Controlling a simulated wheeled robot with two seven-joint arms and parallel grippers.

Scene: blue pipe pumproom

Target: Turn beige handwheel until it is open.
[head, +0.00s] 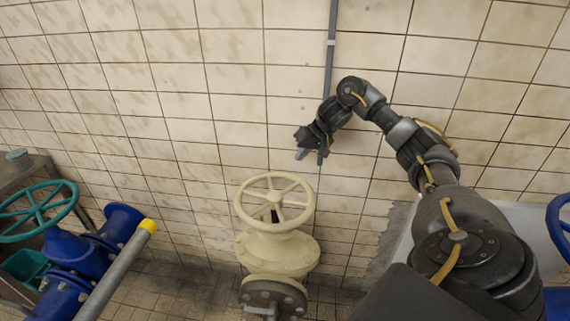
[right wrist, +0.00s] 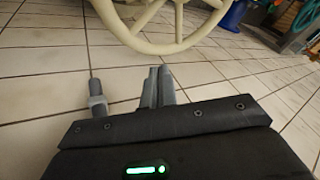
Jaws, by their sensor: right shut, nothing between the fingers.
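The beige handwheel (head: 274,201) sits level on top of a beige valve body (head: 277,252) in the middle of the head view, in front of the tiled wall. Its rim and spokes also show at the top of the right wrist view (right wrist: 170,45). My right gripper (head: 311,156) is above and slightly right of the wheel in the head view, apart from it. Its fingers (right wrist: 158,86) are shut and hold nothing; the rim lies beyond the fingertips in the wrist view. My left gripper is not in either view.
A blue wheel (head: 560,225) shows at the right edge. A grey conduit (head: 330,60) runs up the wall. Air above the beige wheel is free.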

